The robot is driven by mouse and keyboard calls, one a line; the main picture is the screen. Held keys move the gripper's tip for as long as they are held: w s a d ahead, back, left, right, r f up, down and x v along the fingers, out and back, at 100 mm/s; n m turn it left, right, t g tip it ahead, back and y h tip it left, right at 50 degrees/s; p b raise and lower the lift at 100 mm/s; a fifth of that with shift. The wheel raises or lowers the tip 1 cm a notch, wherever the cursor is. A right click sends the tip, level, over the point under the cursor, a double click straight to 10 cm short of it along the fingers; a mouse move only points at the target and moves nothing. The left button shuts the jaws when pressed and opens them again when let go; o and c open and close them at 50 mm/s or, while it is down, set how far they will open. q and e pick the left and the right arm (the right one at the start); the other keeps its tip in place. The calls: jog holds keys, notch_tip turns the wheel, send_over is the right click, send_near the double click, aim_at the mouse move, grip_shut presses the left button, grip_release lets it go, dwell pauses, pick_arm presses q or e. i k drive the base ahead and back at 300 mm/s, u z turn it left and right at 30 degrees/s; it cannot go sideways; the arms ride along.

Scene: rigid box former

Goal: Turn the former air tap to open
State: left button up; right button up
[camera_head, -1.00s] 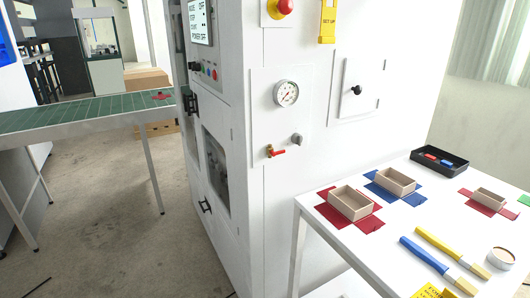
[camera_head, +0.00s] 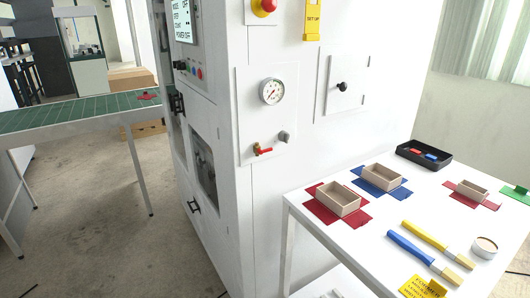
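The air tap (camera_head: 263,150) is a small valve with a red lever on the white side panel of the former machine (camera_head: 290,100). Its lever points to the right, roughly level, with a brass-coloured body at its left end. A round pressure gauge (camera_head: 272,91) sits above it, and a grey knob (camera_head: 284,136) is up and to the right of it. The gauge needle is too small to read surely. Neither of my grippers shows in the head view.
A white table (camera_head: 375,232) stands at the right with box trays on red and blue blanks, brushes (camera_head: 424,257), a round pot (camera_head: 484,247) and a black bin (camera_head: 431,158). A green-topped conveyor (camera_head: 75,115) is at the left. Floor is clear between conveyor and machine.

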aim_at(259, 151)
jog(key=u, duration=0.5)
jog(key=k, duration=0.6)
jog(key=u, duration=1.05)
jog(key=i, duration=0.9)
jog(key=z, duration=0.7)
jog(key=i, duration=0.65)
jog(key=z, duration=0.6)
